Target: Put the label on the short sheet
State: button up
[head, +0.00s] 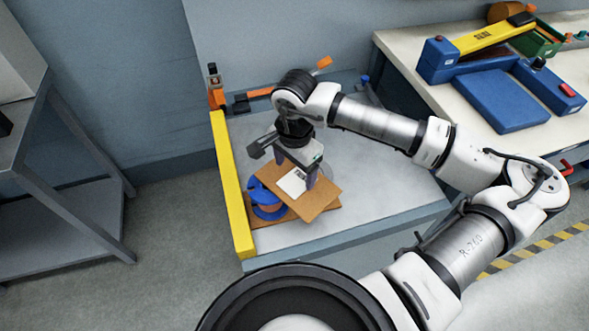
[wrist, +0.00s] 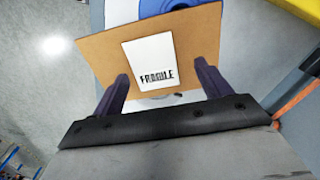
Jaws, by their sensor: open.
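A white label (wrist: 148,62) printed "FRAGILE" lies flat against a brown sheet (wrist: 100,55). In the head view, the label (head: 291,184) shows on the upper brown sheet (head: 317,202). A second brown sheet (head: 262,240) lies partly under it; which one is the short sheet I cannot tell. My gripper (head: 297,173) is over the label and the upper sheet, with its fingers pointing down. In the wrist view, my gripper (wrist: 164,72) is open, its two dark fingers on either side of the label. I cannot tell whether the fingertips touch the sheet.
A blue round part (head: 265,209) sits beside and partly under the upper sheet. A yellow bar (head: 232,185) edges the grey table (head: 370,205) at left. Orange-handled tools (head: 259,93) lie at its back. A bench (head: 400,45) with blue cases stands at right. The table's right part is clear.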

aim_at(295, 179)
notch_tip(295, 179, up, 11)
jog(key=b, duration=0.1)
jog(key=shift+f, duration=0.2)
